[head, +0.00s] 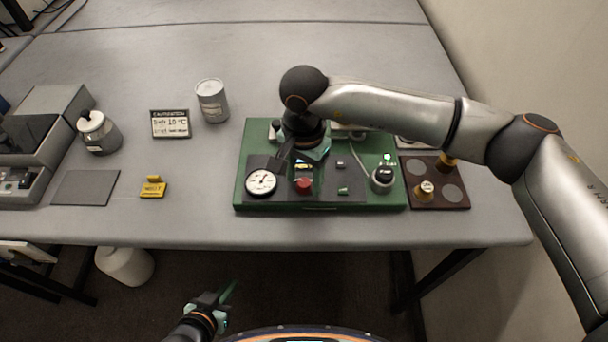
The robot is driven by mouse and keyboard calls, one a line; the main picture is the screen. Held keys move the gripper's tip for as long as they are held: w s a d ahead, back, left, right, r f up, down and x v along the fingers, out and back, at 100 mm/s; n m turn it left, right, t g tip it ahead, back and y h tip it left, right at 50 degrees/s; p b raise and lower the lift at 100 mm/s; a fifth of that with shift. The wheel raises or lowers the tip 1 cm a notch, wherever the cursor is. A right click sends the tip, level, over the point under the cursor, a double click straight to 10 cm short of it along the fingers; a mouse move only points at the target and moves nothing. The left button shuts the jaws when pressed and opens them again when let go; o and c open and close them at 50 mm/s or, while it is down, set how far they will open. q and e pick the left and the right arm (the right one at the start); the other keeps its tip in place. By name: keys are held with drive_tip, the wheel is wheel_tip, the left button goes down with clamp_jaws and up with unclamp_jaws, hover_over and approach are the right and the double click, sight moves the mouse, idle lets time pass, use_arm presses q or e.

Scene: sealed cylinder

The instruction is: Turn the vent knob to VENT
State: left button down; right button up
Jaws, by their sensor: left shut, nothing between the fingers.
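A green panel unit (390,148) sits on the grey table. My left gripper (226,292) is shut and empty, in front of the table edge.
A brown tray (438,198) with small brown-capped vials stands right of the panel. Left are a yellow block (153,188), a dark sign (170,124), a grey can (212,101) and a jar (98,132). The table's back is clear.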

clamp_jaws()
idle(0.5)
